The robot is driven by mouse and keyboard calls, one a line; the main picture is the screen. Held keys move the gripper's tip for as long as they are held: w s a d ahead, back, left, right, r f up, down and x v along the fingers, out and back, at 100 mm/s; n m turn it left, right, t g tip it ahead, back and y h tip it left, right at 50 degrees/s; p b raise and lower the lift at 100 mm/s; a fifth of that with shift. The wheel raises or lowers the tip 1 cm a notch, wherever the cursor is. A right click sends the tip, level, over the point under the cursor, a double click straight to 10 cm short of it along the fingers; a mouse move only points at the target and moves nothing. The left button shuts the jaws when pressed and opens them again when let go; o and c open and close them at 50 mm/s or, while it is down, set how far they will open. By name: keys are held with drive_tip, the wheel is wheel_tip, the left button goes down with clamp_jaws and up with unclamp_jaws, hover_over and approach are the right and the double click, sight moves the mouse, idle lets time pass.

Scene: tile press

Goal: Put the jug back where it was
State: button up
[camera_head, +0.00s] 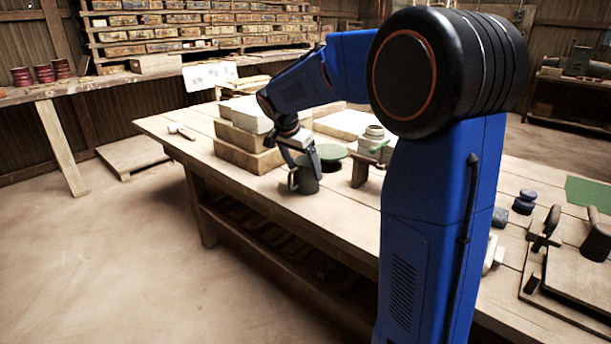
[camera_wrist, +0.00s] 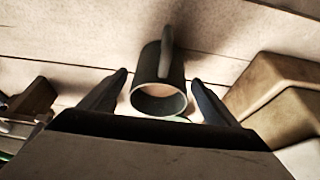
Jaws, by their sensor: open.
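The jug (camera_head: 305,182) is dark grey-green with a loop handle on its left side in the head view. It appears to stand upright on the wooden table (camera_head: 345,196), near the front edge. My gripper (camera_head: 304,162) is above it, with fingers reaching down around its upper part. In the wrist view the jug (camera_wrist: 150,73) lies between the two spread fingers of my gripper (camera_wrist: 160,78), its round mouth towards the camera and its handle pointing away. The fingers are open; gaps show on both sides of the jug. Whether either finger touches it is hidden in the head view.
Stacked blocks (camera_head: 243,155) stand just left of and behind the jug. A hammer (camera_head: 181,131) lies at the far left. The table's front edge is close.

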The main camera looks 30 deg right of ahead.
drive_tip(key=v, duration=0.7)
drive_tip(key=shift+a+r, duration=0.15)
drive_tip(key=shift+r, duration=0.2)
drive_tip(key=shift+s+r, duration=0.1)
drive_tip(key=shift+s, duration=0.25)
drive_tip(key=s+a+f+n+t+y, duration=0.1)
drive_tip(key=s+f+n, duration=0.3)
drive_tip(key=s, duration=0.8)
drive_tip(key=s+a+f+n+t+y, duration=0.1)
drive_tip(key=s+a+f+n, duration=0.2)
drive_tip(key=s, duration=0.9)
drive_tip(key=s+a+f+n+t+y, duration=0.1)
drive_tip(key=s+f+n, duration=0.4)
drive_tip(key=s, duration=0.6)
drive_tip(key=shift+s+a+n+y, duration=0.4)
drive_tip(key=shift+a+n+y, duration=0.25)
drive_tip(key=shift+n, duration=0.15)
